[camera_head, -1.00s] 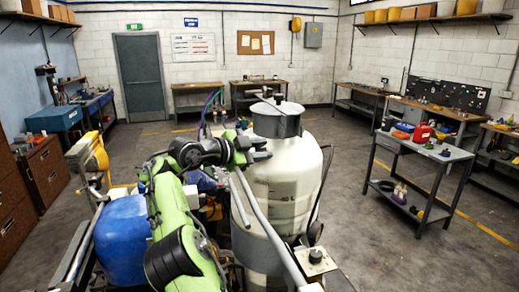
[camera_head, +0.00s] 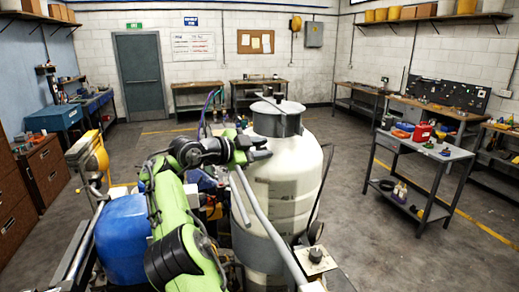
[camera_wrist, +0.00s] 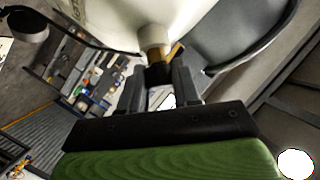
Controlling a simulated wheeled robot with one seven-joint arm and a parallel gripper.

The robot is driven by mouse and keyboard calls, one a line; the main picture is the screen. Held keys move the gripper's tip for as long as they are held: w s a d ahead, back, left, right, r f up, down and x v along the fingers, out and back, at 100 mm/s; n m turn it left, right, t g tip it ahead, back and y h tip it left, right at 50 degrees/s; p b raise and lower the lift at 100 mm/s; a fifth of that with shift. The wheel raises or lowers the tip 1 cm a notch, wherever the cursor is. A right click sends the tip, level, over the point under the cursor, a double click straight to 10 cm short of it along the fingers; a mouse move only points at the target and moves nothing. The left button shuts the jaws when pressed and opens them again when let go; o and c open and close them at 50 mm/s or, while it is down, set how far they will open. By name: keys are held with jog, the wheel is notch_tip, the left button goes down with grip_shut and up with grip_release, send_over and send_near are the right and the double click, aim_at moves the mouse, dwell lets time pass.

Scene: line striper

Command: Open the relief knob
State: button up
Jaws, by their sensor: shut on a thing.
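The relief knob (camera_wrist: 159,74) shows in the wrist view as a small dark piece between the fingertips, below a beige and brass fitting (camera_wrist: 154,38) on the white tank. My gripper (camera_wrist: 160,82) has its two dark fingers closed on the knob, one on each side. In the head view my gripper (camera_head: 260,150) is at the left side of the white tank (camera_head: 285,185), near its upper shoulder. The knob is hidden there behind my gripper and arm, and I cannot tell how far it is turned.
A grey lid (camera_head: 277,118) with a bar tops the tank. Grey handle rails (camera_head: 270,232) run close in front of it. A blue tank (camera_head: 122,238) stands at the left. A grey cart (camera_head: 425,150) with small items is at the right, with clear floor between.

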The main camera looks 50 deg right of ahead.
jog(key=shift+s+r, duration=0.1)
jog(key=shift+r, duration=0.1)
jog(key=o, duration=0.7)
jog(key=shift+c, duration=0.2)
jog(key=o, duration=0.4)
jog(key=shift+d+f, duration=0.1)
jog(key=shift+d, duration=0.15)
jog(key=shift+a, duration=0.55)
jog(key=v, duration=1.5)
jog(key=shift+d, duration=0.1)
